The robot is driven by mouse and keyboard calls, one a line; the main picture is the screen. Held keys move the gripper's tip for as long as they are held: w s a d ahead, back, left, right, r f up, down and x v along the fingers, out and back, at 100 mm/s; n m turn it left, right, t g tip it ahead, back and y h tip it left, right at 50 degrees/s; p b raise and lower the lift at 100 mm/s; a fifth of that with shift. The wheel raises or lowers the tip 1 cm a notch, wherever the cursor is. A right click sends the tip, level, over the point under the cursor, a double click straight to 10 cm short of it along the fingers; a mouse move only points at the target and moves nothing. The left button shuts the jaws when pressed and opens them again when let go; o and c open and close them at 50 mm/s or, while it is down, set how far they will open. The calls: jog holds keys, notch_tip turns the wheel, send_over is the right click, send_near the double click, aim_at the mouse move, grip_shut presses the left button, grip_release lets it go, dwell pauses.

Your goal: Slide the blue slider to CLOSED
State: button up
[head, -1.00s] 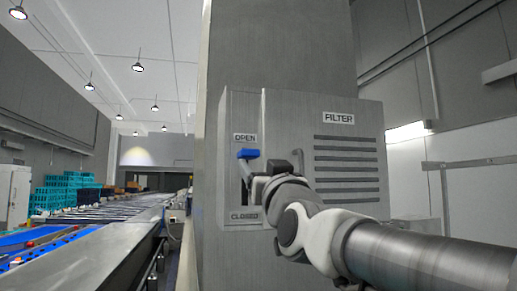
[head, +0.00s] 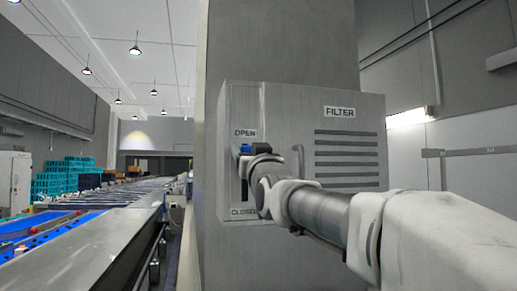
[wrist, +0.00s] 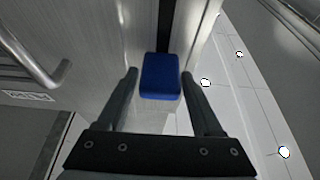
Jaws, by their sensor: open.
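The blue slider (head: 246,149) sits at the upper end of its vertical slot, just below the OPEN label (head: 245,133). The CLOSED label (head: 243,211) is at the bottom of the slot panel. In the head view my arm covers most of the slider and the middle of the slot. In the wrist view the blue slider (wrist: 160,76) is between the tips of my gripper (wrist: 160,80). The two fingers stand apart, one on each side, with a gap to the slider on both sides.
The grey filter box (head: 349,187) has a FILTER label, several dark vents and a metal handle (head: 298,160) right of the slot. The handle also shows at the upper left in the wrist view (wrist: 35,55). A conveyor (head: 100,232) runs along the left.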

grip_shut()
dwell(0.3)
notch_tip(320, 180, down, 10)
jog(key=b, duration=1.1)
jog(key=shift+f, duration=0.15)
jog(key=shift+f+b, duration=0.15)
jog(key=shift+b, duration=0.2)
jog(key=shift+w+f, duration=0.1)
grip_release()
